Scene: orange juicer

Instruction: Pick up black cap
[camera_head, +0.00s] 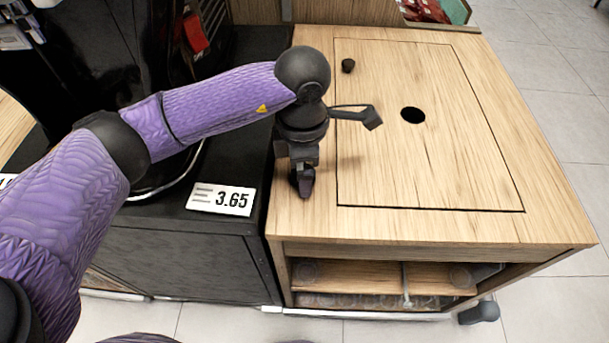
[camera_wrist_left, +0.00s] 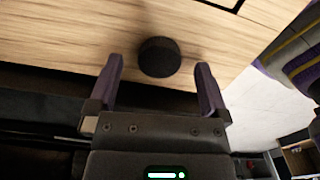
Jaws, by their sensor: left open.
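A round black cap (camera_wrist_left: 160,57) stands on the light wood counter in the left wrist view, close to the counter's edge. My left gripper (camera_wrist_left: 158,66) is open, with one finger on each side of the cap in that picture. I cannot tell whether the fingertips reach down around it. In the head view my left gripper (camera_head: 302,182) points down over the left front part of the wood top. It hides most of what lies beneath it, so the cap is not clear there.
The wood counter (camera_head: 440,225) has a grooved panel with a dark round hole (camera_head: 412,115). A small black knob-like piece (camera_head: 347,65) stands at the back. A black cabinet with a price card (camera_head: 221,199) adjoins on the left. The right part is clear.

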